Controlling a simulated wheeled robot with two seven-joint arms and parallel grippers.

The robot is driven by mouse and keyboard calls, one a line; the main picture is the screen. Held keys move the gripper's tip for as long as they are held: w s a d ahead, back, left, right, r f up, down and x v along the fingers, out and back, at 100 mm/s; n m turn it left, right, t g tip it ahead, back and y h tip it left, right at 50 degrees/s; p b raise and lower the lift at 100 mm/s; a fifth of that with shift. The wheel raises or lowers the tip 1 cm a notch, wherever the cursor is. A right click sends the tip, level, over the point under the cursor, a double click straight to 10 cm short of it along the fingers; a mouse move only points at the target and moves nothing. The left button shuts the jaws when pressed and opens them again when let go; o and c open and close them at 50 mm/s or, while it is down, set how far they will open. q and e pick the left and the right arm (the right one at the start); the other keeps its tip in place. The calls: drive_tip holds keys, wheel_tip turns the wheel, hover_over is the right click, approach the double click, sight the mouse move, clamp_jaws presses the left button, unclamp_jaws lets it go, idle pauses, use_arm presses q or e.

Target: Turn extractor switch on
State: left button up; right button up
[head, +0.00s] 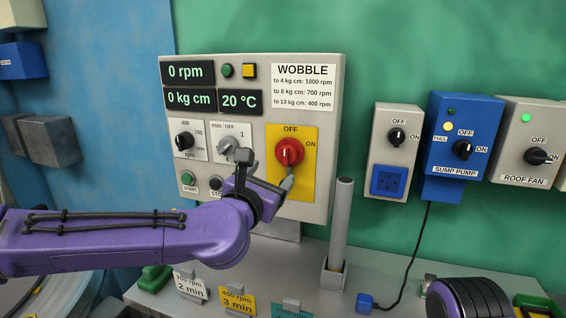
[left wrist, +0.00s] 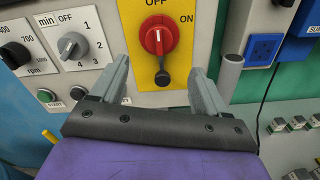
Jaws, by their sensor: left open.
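A red rotary switch (head: 289,152) sits on a yellow plate (head: 306,172) marked OFF at the top and ON at the right, on the grey control panel (head: 253,90). I read no label "extractor" there. In the left wrist view the red switch (left wrist: 158,40) has its white mark pointing up towards OFF. My left gripper (head: 269,168) is in front of the panel's lower part, below and left of the switch. In the left wrist view its two fingers (left wrist: 159,65) are spread and empty, below the switch and apart from it. My right gripper is not in view.
The panel also has rpm (head: 184,140) and minute (head: 227,147) knobs. A grey upright tube (head: 342,222) stands right of the panel. Further right are a socket box (head: 396,150), the sump pump box (head: 463,137) and the roof fan box (head: 525,140). Labelled cards (head: 238,301) stand below.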

sight(285, 157)
use_arm(q)
drive_tip(key=p+x, duration=0.4)
drive_tip(key=x, duration=0.5)
drive_tip(key=shift+w+r, duration=0.1)
drive_tip(key=shift+w, duration=0.3)
drive_tip(key=shift+w+d, duration=0.1)
drive_tip(key=shift+w, duration=0.05)
drive_tip(key=shift+d+r, duration=0.1)
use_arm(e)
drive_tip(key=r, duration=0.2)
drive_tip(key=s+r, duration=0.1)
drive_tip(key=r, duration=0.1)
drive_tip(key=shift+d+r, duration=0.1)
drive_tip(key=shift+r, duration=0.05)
use_arm(q)
drive_tip(key=shift+c, duration=1.2)
drive_tip(key=c, duration=0.8)
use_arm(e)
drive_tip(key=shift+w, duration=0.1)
